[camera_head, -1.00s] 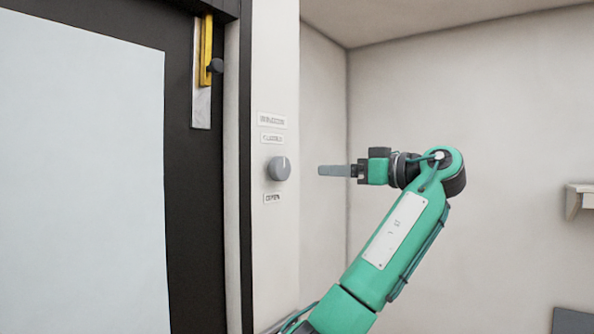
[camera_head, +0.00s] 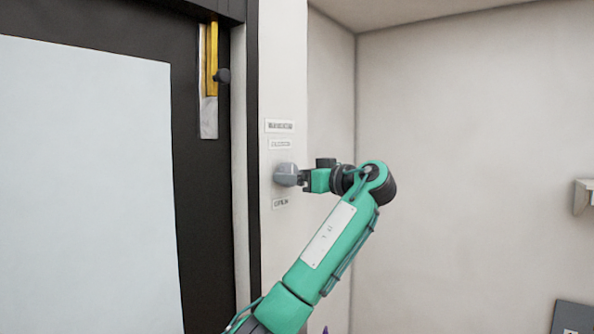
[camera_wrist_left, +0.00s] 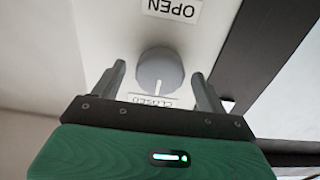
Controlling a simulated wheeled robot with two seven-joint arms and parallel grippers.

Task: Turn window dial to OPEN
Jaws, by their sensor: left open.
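The grey round window dial (camera_head: 284,174) sits on the white wall post, between a CLOSED label above and an OPEN label (camera_head: 281,203) below. In the left wrist view, upside down, the dial (camera_wrist_left: 160,70) has a white mark pointing to the CLOSED label (camera_wrist_left: 152,101); the OPEN label (camera_wrist_left: 172,9) is on the opposite side. My left gripper (camera_head: 292,177) is at the dial in the head view. In the left wrist view its open fingers (camera_wrist_left: 158,72) stand on either side of the dial, with gaps showing. My right gripper is not in view.
A dark-framed panel with a pale pane (camera_head: 85,180) is left of the post. Another label (camera_head: 280,126) is above the dial.

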